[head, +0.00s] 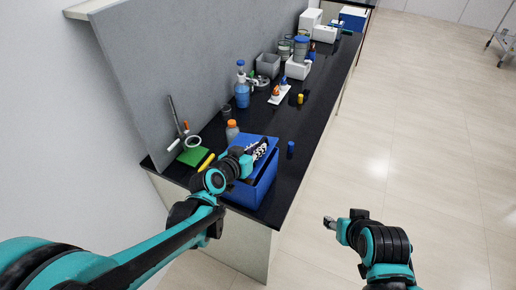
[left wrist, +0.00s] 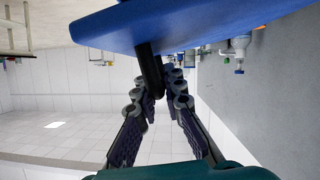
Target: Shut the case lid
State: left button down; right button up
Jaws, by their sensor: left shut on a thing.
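The blue case (head: 264,188) stands at the near end of the black bench. Its blue lid (head: 236,143) is tilted up, with a dark gap between lid and case. My left gripper (head: 262,146) is at the lid, and its arm hides part of the case. In the left wrist view the gripper (left wrist: 158,92) has its fingers on a black handle (left wrist: 150,68) below the blue lid panel (left wrist: 190,22). My right gripper (head: 329,223) is off the bench over the floor; its finger opening is too small to tell.
A small blue-capped item (head: 291,148) stands right of the case. A green mat (head: 193,156), an orange-capped bottle (head: 232,130) and a blue bottle (head: 242,93) are behind and left. A grey panel (head: 200,60) runs along the bench's back.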

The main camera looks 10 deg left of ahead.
pick_arm(q)
jog(key=c, duration=1.6)
grip_release()
jog(key=v, duration=1.2)
